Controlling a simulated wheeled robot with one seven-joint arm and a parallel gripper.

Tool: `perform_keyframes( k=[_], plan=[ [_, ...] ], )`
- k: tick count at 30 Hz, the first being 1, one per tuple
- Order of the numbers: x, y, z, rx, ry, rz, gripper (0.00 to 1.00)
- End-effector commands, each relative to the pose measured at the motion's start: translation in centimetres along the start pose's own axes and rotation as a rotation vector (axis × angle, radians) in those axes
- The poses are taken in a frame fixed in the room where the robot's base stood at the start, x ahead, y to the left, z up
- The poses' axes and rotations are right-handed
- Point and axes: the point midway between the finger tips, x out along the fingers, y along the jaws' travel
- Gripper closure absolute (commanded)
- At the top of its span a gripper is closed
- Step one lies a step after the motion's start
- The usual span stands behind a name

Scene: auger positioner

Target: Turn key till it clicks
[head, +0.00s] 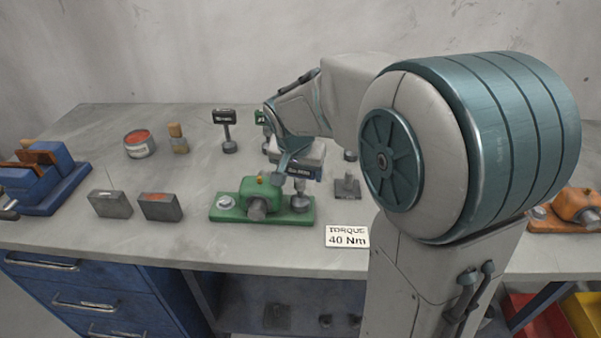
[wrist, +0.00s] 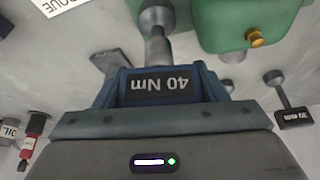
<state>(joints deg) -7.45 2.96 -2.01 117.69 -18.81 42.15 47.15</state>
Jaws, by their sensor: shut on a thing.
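My gripper (head: 298,168) is shut on the torque key with the blue-framed "40 Nm" label, and the label (wrist: 160,84) fills the space between the jaws in the wrist view. The key's grey shaft (head: 300,188) points down from the jaws to a wider round end over the right part of the green positioner's base (head: 222,214). In the wrist view this end (wrist: 156,17) lies beside the green body (wrist: 225,22). I cannot tell whether it is seated on a bolt. A white card (head: 347,237) in front reads "TORQUE 40 Nm".
A black-headed key (head: 224,118) stands behind the green unit. A dark block with a post (head: 347,188) is to its right. Two grey boxes (head: 110,204) (head: 160,207), a red-topped tin (head: 139,144) and a blue fixture (head: 45,180) are left. An orange unit (head: 575,207) is far right.

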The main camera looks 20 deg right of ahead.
Motion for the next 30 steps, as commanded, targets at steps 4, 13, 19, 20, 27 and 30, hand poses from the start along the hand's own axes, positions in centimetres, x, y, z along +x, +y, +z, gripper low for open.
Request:
perform_keyframes(
  k=[4,13,19,20,27,30],
  plan=[
    [-0.07,-0.02,-0.05,-0.001,0.001,-0.001,0.76],
    [0.07,-0.06,-0.02,0.017,0.002,0.006,0.76],
    [0.18,-0.03,0.02,0.107,0.002,0.043,0.76],
    [0.17,-0.03,0.00,0.122,0.002,0.049,0.76],
    [-0.01,0.08,-0.03,0.183,0.001,0.076,0.76],
    [-0.05,0.08,-0.04,0.184,0.001,0.076,0.76]
  ],
)
